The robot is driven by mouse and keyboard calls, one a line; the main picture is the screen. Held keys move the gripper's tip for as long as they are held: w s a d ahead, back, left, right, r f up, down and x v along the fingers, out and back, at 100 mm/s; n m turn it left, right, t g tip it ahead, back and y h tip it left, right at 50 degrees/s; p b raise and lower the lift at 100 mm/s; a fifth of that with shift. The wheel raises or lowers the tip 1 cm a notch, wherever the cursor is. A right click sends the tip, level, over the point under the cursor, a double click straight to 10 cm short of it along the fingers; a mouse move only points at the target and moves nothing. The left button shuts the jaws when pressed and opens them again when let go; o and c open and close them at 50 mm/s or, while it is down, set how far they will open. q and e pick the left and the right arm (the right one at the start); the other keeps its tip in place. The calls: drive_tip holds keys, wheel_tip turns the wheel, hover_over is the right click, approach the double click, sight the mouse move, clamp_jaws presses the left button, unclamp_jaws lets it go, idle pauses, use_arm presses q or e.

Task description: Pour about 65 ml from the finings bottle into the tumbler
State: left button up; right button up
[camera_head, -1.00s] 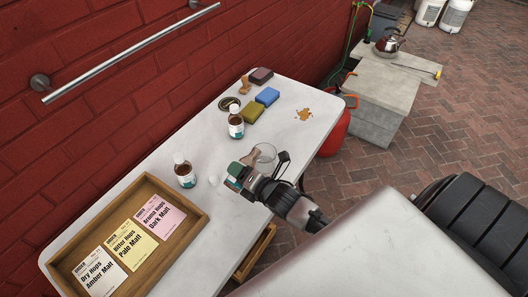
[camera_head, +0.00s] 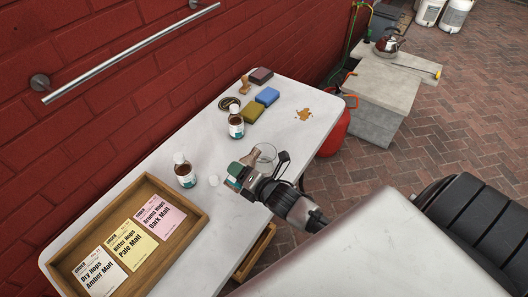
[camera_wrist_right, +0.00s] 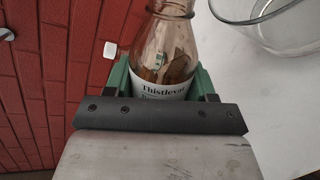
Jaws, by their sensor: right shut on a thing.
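My right gripper (camera_head: 238,176) is shut on a bottle (camera_head: 253,156), above the table's front edge area. The right wrist view shows the bottle (camera_wrist_right: 166,62) as clear glass with amber-brown liquid and a white label reading "Thistleva…"; the rest of the label and the mouth are out of sight. The bottle leans toward the tumbler (camera_head: 266,152), a clear glass just beyond it. The tumbler's rim (camera_wrist_right: 254,20) shows at the top right of the wrist view, apart from the bottle. I cannot see any stream or the tumbler's fill level. My left gripper is not in view.
Two brown bottles with white caps stand at the table's middle (camera_head: 237,130) and left (camera_head: 183,178). A small white piece (camera_head: 213,181) lies near the gripper. A wooden tray (camera_head: 197,238) holds cards.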

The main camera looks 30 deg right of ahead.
sight(244, 163)
drive_tip(key=shift+r, duration=0.1)
drive_tip(key=shift+w+d+r+n+t+h, duration=0.1)
drive_tip(key=shift+d+n+t+h, duration=0.25)
drive_tip(key=shift+n, duration=0.55)
drive_tip(key=r, duration=0.1)
drive_tip(key=r+n+p, duration=0.1)
drive_tip(key=shift+w+d+r+n+h, duration=0.15)
drive_tip(key=shift+d+r+n+h, duration=0.15)
drive_tip(key=shift+d, duration=0.1)
drive_tip(key=f+n+b, duration=0.2)
drive_tip(key=b, duration=0.1)
drive_tip(key=f+n+t+b, duration=0.1)
drive_tip(key=f+b, duration=0.1)
drive_tip(key=b, duration=0.2)
drive_tip(key=f+n+t+b, duration=0.1)
drive_tip(key=f+n+b, duration=0.1)
drive_tip(key=f+b, duration=0.1)
drive_tip(key=shift+a+n+h+b, duration=0.3)
drive_tip(key=shift+a+h+b, duration=0.1)
drive_tip(key=shift+b, duration=0.15)
drive_tip(key=shift+a+r+n+t+b, duration=0.15)
drive_tip(key=shift+n+t+b, duration=0.1)
drive_tip(key=shift+n+b, duration=0.8)
